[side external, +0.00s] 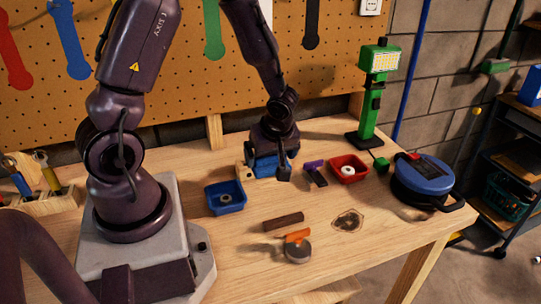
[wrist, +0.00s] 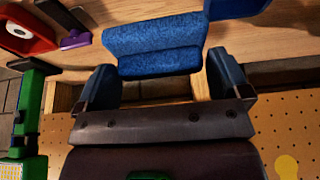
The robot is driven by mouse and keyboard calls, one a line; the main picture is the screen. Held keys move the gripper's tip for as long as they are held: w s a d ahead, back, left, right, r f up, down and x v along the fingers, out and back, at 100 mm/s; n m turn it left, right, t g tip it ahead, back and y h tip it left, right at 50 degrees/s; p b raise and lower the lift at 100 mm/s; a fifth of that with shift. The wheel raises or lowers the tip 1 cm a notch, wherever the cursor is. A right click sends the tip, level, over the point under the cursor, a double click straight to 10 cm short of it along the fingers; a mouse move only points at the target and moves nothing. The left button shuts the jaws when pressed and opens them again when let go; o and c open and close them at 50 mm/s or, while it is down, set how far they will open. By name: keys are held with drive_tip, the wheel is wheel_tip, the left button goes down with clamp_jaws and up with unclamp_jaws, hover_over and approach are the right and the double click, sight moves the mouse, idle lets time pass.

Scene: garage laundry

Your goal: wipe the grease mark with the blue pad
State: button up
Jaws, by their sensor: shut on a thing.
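The blue pad (side external: 265,165) is at the back of the bench, near the pegboard; in the wrist view it is a fuzzy blue block (wrist: 152,45). My gripper (side external: 268,172) is shut on it, with a blue-tipped finger at each side of it in the wrist view (wrist: 163,82). I cannot tell whether the pad touches the bench. The grease mark (side external: 347,221) is a dark-edged brown patch on the bare wood, near the front right edge, away from my gripper.
A blue bin (side external: 225,197), a purple-and-dark tool (side external: 315,173) and a red bin (side external: 349,169) stand near my gripper. A dark brown bar (side external: 283,222) and an orange-handled disc (side external: 298,248) lie left of the mark. A green lamp (side external: 378,100) and blue round device (side external: 425,174) stand right.

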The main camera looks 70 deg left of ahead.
drive_tip(key=shift+c, duration=0.7)
drive_tip(key=w+d+f+m+t+h, duration=0.1)
drive_tip(key=w+d+f+m+t, duration=0.15)
drive_tip(key=w+d+m, duration=0.95)
drive_tip(key=shift+s+d+f+n+t, duration=0.1)
drive_tip(key=shift+s+d+f+n, duration=0.3)
drive_tip(key=shift+f, duration=0.75)
drive_tip(key=shift+s+d+f+n+t, duration=0.25)
drive_tip(key=shift+f+n, duration=0.35)
drive_tip(key=shift+f, duration=0.6)
drive_tip(key=shift+s+d+f+n, duration=0.1)
drive_tip(key=shift+s+f+n, duration=0.35)
drive_tip(key=shift+f, duration=0.7)
drive_tip(key=shift+w+f, duration=0.2)
drive_tip(key=shift+w, duration=0.2)
drive_tip(key=shift+w+f, duration=0.2)
drive_tip(key=shift+w, duration=0.9)
drive_tip(key=shift+c, duration=0.3)
drive_tip(key=shift+w, duration=3.55)
drive_tip(key=shift+s+r, duration=0.1)
drive_tip(key=shift+s, duration=4.8)
wheel_tip(320, 180, up, 8)
